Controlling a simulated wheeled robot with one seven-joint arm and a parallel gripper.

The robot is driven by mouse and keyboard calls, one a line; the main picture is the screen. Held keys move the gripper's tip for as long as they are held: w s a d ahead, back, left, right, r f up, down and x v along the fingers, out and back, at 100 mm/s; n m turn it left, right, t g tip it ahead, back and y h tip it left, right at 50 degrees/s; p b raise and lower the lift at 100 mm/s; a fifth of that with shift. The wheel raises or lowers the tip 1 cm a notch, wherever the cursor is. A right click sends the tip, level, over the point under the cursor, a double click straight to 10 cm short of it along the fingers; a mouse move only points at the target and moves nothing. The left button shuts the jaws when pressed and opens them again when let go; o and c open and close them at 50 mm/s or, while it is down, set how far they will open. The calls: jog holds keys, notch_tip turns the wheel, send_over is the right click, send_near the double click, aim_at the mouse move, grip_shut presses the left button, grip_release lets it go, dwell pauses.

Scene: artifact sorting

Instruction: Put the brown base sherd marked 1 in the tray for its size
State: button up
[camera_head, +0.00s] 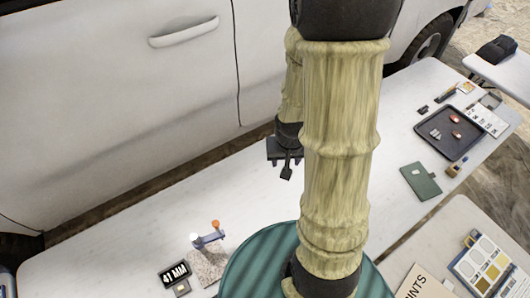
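My gripper (286,172) hangs over the white table (130,225) near the middle of the picture, partly behind my own arm. It is small and dark here, and I cannot tell whether its fingers are open or shut or hold anything. A dark tray (470,142) lies on the table at the right, with several small pieces in it, some reddish and some grey. No mark 1 is readable, so I cannot tell which piece, if any, is the brown base sherd. No size label for a tray is readable.
A green book (420,181) lies before the dark tray. A colour card (487,265) is at lower right. A white vehicle (120,90) stands behind the table.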

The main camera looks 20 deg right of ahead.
jog(key=s+a+r+n, duration=0.2)
jog(key=a+r+n, duration=0.1)
jog(key=a+r, duration=0.3)
notch_tip(320, 180, up, 2)
jog(key=shift+a+r+t+y, duration=0.2)
jog(key=shift+a+t+y, duration=0.1)
jog(key=shift+a, duration=0.1)
jog(key=shift+w, duration=0.1)
dwell(1.1)
jog(key=s+b+x, duration=0.2)
jog(key=b+x, duration=0.9)
jog(key=shift+s+f, duration=0.25)
jog(key=shift+s, duration=0.05)
dwell(0.6)
